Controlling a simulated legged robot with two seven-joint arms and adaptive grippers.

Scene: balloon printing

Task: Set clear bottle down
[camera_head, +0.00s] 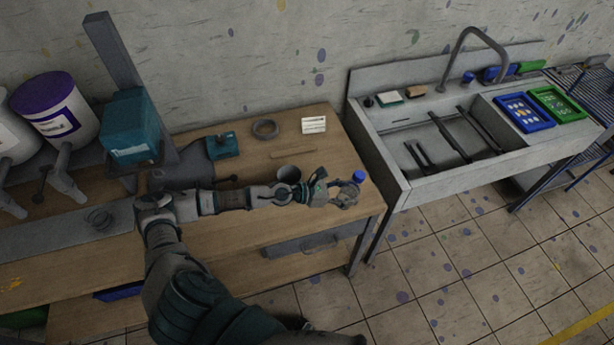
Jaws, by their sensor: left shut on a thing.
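The clear bottle (359,176) shows mainly as a blue cap at the right front corner of the wooden table (353,150). Its body is mostly hidden by my left gripper (345,192), which is shut on it. The bottle looks about upright. My left arm reaches across the table from the left. I cannot tell whether the bottle's base touches the table top. My right gripper is not in view.
A grey cup (289,174) stands just behind my left gripper. A dark ring (265,129) and a white card (314,125) lie further back. A teal press (130,125) stands left. The sink (440,170) is to the right, past a gap.

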